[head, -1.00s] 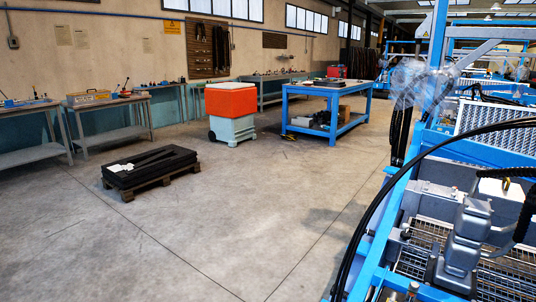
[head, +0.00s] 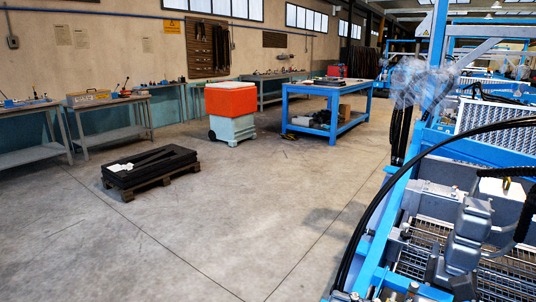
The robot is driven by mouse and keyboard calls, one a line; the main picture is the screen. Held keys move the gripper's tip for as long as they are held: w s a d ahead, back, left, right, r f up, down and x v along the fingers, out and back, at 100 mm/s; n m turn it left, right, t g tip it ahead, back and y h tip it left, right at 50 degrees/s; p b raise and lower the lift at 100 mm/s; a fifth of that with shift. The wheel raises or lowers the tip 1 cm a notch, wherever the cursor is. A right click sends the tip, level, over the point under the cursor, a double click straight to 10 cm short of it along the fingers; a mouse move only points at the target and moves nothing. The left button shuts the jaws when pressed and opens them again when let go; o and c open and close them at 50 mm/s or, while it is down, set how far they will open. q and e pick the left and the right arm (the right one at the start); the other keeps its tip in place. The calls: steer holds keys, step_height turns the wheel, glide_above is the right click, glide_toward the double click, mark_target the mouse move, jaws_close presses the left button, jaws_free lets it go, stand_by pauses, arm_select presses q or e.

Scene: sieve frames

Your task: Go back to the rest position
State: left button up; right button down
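Neither of my grippers shows in the head view. No sieve frame can be told apart for certain. A low dark stack (head: 150,163) with pale and black bars on top lies on a wooden pallet (head: 152,185) on the floor at the left. Flat dark pieces (head: 328,81) lie on the blue table (head: 325,92) in the middle distance.
A blue machine (head: 440,150) with grey blocks, mesh and black cables fills the right side. An orange-red bin (head: 231,99) stands on a pale wheeled base (head: 233,130). Workbenches (head: 110,137) line the left wall. The concrete floor (head: 240,220) between is clear.

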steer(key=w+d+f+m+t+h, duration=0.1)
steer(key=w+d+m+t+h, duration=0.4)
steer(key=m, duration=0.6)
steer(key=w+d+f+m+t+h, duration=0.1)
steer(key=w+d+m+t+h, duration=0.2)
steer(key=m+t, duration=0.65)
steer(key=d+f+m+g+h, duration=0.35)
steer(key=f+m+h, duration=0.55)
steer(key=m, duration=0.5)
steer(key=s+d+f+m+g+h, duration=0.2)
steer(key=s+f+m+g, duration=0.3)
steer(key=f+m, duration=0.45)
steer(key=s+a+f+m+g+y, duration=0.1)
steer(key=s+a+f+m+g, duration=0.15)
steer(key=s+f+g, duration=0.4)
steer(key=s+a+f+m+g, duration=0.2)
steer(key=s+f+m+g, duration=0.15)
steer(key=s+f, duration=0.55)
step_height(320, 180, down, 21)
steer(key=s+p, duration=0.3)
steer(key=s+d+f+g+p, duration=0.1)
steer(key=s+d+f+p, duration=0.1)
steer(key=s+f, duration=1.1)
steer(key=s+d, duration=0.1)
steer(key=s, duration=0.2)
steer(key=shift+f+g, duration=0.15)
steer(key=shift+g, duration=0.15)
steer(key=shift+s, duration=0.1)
